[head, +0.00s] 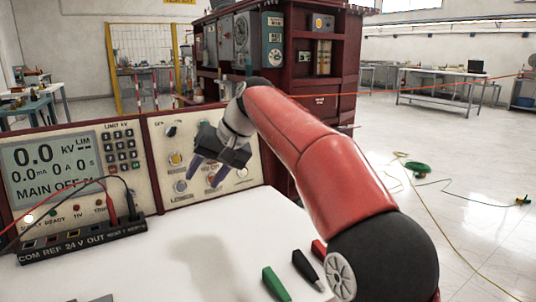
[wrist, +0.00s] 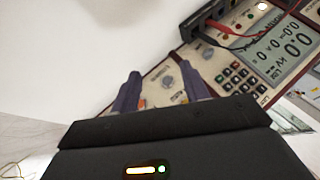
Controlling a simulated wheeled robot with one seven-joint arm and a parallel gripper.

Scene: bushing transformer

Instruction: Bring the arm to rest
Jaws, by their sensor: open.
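My gripper (head: 203,175) is raised over the white tabletop (head: 190,245), in front of the right-hand control panel (head: 160,140). In the wrist view its two purple-grey fingers (wrist: 160,93) stand apart with nothing between them. My red arm reaches in from the lower right of the head view and is bent at the elbow. The gripper hides part of the panel's lower knobs and lamps. I cannot tell the exact gap between the fingertips and the panel.
A display panel (head: 50,165) with a keypad stands at left. Before it, a black terminal block (head: 85,240) holds red and black leads. Green (head: 275,283) and black (head: 306,267) handles lie at the table's front right. A dark red cabinet (head: 290,50) stands behind. Cables lie on the right floor.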

